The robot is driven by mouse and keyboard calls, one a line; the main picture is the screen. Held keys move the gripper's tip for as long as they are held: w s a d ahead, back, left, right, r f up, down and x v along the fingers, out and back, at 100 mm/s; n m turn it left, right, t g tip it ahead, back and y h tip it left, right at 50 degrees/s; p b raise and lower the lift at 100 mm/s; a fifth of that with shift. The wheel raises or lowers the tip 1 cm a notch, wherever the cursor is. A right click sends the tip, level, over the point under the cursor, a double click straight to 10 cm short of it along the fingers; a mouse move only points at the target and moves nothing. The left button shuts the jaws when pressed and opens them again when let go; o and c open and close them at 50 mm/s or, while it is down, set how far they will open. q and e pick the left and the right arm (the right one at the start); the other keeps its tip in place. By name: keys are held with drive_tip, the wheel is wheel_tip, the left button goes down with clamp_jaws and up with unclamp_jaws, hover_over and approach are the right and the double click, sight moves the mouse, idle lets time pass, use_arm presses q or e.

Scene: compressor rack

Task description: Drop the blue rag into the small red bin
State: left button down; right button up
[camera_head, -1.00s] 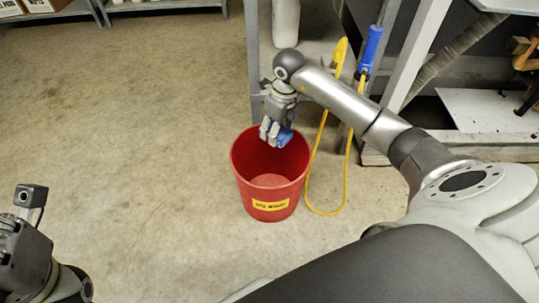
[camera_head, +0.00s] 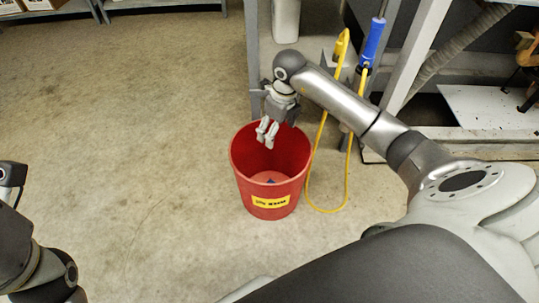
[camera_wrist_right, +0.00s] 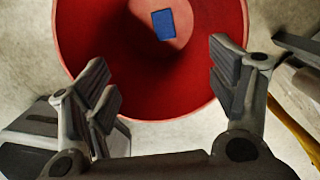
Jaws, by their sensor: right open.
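The small red bin (camera_head: 270,199) stands on the floor below my right gripper, and its rim also shows in the right wrist view (camera_wrist_right: 85,55). The blue rag (camera_wrist_right: 164,25) lies inside the bin on its bottom. In the head view only a small dark blue bit of the rag (camera_head: 270,181) shows there. My right gripper (camera_head: 265,134) hangs over the far part of the bin's mouth. Its fingers are apart and empty in the right wrist view (camera_wrist_right: 160,85). My left arm shows at the lower left of the head view, but its fingers are not visible.
A yellow hose (camera_head: 308,176) hangs in a loop right of the bin, beside a blue handle (camera_head: 375,39). A grey metal frame (camera_head: 252,60) stands behind the bin. The concrete floor (camera_head: 140,130) to the left is clear.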

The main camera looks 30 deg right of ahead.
wheel_tip(320, 180, up, 12)
drive_tip(key=s, duration=0.1)
drive_tip(key=shift+s+d, duration=0.15)
drive_tip(key=shift+d, duration=0.15)
idle(0.5)
